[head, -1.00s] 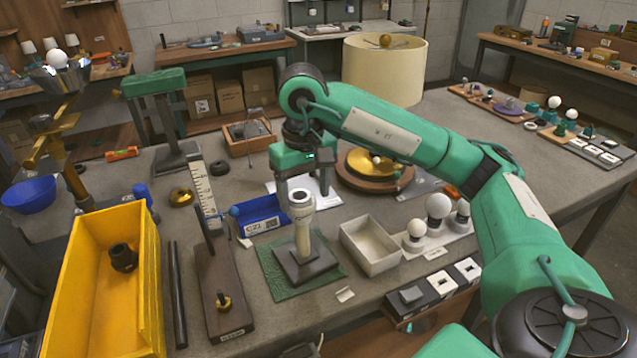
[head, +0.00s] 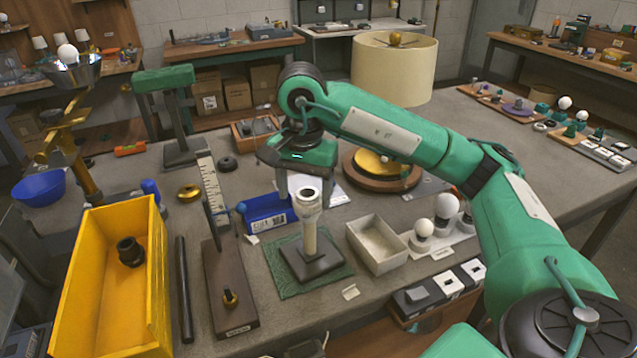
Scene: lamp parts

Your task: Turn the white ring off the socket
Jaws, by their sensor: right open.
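The socket (head: 310,238) stands upright as a pale post on a dark square base, on a green mat (head: 287,283). The white ring (head: 307,193) sits at its top, around a dark opening. My right gripper (head: 306,190) points down over the socket top. Its fingers are open and show to the left and right of the ring, with a gap visible at least on the left. Whether either finger touches the ring is hard to tell. My left gripper is not in view.
A yellow bin (head: 85,290) holding a dark part stands at the left. A wooden stand with a ruler (head: 228,285) is left of the mat. A blue bin (head: 268,226) is behind it. An empty white tray (head: 375,245) and bulbs (head: 446,207) are to the right.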

